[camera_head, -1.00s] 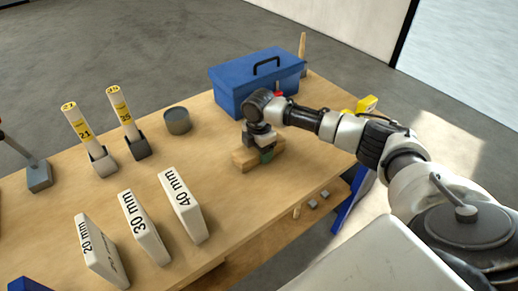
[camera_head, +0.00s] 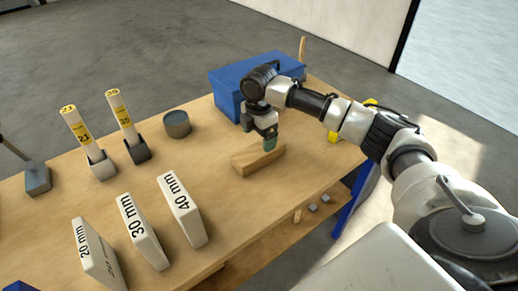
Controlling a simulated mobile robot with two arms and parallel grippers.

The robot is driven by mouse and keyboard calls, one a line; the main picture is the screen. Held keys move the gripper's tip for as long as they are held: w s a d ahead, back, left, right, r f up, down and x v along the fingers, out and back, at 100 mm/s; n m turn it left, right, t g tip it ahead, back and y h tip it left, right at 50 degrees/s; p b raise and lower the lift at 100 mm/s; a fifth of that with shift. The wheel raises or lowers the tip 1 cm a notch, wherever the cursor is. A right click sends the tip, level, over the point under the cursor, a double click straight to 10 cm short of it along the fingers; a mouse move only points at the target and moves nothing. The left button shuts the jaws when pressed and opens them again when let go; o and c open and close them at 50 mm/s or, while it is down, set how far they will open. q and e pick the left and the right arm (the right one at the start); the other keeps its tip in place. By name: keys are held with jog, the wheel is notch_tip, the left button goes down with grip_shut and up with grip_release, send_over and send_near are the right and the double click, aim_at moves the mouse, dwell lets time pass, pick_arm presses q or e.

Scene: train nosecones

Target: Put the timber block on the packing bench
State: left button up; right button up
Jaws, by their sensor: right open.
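The timber block (camera_head: 256,159) is a light wooden bar lying flat on the wooden packing bench (camera_head: 200,163), near its front right part. My right gripper (camera_head: 269,141) hangs just above the block's right end, pointing down, with greenish fingertips. It is open and holds nothing. The block rests on the bench top by itself. The left gripper is not in view.
A blue toolbox (camera_head: 228,92) stands right behind my right gripper. A grey round tin (camera_head: 177,124) stands to the left of it. White blocks marked 20 mm (camera_head: 97,256), 30 mm (camera_head: 144,232) and 40 mm (camera_head: 183,209) stand at the front. Two yellow-labelled tubes sit in holders further back.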

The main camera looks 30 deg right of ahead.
aim_at(259, 149)
jog(key=shift+r, duration=2.3)
